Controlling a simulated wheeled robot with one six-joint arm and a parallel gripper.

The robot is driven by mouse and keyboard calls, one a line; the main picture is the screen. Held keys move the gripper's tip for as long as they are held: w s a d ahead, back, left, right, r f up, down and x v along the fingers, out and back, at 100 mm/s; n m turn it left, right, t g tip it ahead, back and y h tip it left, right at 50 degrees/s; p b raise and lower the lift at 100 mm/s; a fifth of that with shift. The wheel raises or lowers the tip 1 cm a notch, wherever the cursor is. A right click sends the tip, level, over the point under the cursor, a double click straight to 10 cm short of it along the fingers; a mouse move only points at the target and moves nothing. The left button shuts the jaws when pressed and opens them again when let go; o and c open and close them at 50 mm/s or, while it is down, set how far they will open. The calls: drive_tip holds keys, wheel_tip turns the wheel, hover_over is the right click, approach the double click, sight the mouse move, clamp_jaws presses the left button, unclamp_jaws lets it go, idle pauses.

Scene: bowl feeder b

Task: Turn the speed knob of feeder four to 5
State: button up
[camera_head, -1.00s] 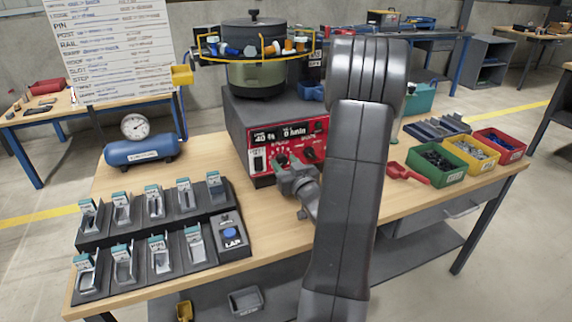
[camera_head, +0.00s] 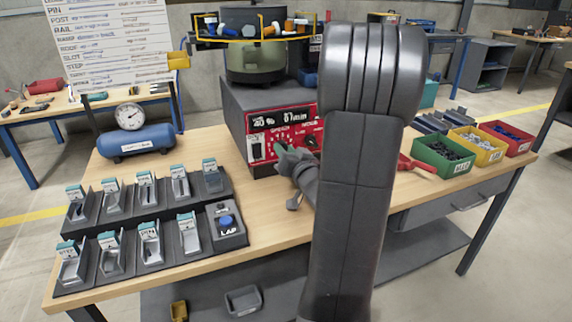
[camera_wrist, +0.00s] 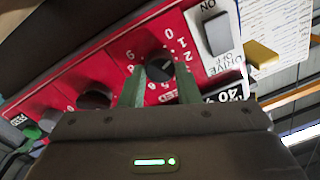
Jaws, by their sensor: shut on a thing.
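The red control panel (camera_head: 262,132) is on the front of the dark feeder base, and its display reads 40 %. In the wrist view the red panel (camera_wrist: 119,48) fills the upper left, tilted. The dark speed knob (camera_wrist: 158,70) sits inside a ring of white numbers. My gripper (camera_wrist: 160,80) has its green fingers on either side of the knob, shut on it. The knob's pointer setting is too small to read surely. In the head view my gripper (camera_head: 283,153) is at the panel and hides the knob.
A white drive switch (camera_wrist: 217,34) is close beside the knob, and another dark knob (camera_wrist: 95,98) is on the other side. The bowl (camera_head: 253,60) is above the panel. Grey holders and a blue tank (camera_head: 135,141) stand left; coloured bins (camera_head: 443,153) stand right.

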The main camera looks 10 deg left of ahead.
drive_tip(key=m+b, duration=0.4)
drive_tip(key=m, duration=0.4)
drive_tip(key=m+b, duration=0.4)
drive_tip(key=m, duration=0.5)
drive_tip(key=m+h+b, duration=0.1)
drive_tip(key=m+b, duration=0.3)
drive_tip(key=m, duration=0.5)
drive_tip(key=shift+s+f+t, duration=0.1)
drive_tip(key=shift+f+t, duration=0.2)
drive_tip(key=o, duration=1)
